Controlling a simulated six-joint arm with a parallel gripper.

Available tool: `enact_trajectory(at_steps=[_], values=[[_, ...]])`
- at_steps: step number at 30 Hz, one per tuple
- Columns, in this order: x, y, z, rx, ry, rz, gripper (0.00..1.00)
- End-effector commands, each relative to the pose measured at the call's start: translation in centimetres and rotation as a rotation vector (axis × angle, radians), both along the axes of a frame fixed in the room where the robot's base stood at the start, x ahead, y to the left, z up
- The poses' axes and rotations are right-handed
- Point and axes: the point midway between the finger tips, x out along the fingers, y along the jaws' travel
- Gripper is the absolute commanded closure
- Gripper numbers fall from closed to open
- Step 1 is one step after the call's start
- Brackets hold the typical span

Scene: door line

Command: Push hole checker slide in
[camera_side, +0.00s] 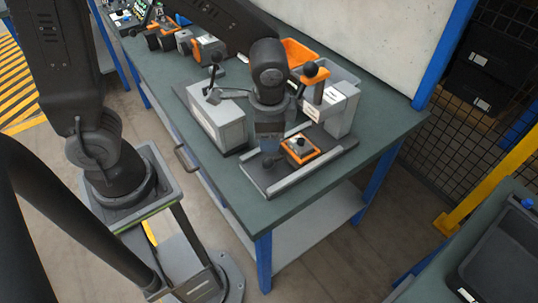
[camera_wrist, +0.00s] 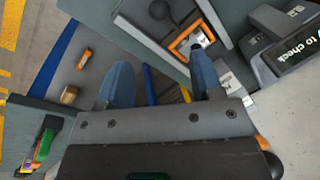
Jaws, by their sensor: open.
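The hole checker slide (camera_side: 299,149), with an orange frame around a metal part, sits on a grey plate with a light rail (camera_side: 306,172) near the front corner of the bench. In the wrist view the orange frame (camera_wrist: 181,37) is at the upper right, beside a dark round knob (camera_wrist: 158,10). My gripper (camera_side: 268,146) is just left of the slide, pointing down. In the wrist view my gripper (camera_wrist: 161,72) has its two blue-grey fingers apart with nothing between them. Whether a finger touches the slide or knob cannot be told.
A grey box with a lever (camera_side: 217,124) stands left of my gripper. A grey fixture with a black-knobbed lever (camera_side: 333,103) and an orange bin (camera_side: 297,52) stand behind. The green bench (camera_side: 228,183) is clear at its front edge. A sign (camera_wrist: 298,50) is at right in the wrist view.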

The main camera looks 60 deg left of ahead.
Motion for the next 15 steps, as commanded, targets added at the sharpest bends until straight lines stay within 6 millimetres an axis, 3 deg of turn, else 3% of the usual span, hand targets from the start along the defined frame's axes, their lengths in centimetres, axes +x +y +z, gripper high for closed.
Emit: enact_trajectory(at_steps=[5,15], values=[[0.1,0.4,-2.1,0.002,0.006,-0.006,0.4],[0.8,1.5,-8.9,0.001,0.007,-0.003,0.4]])
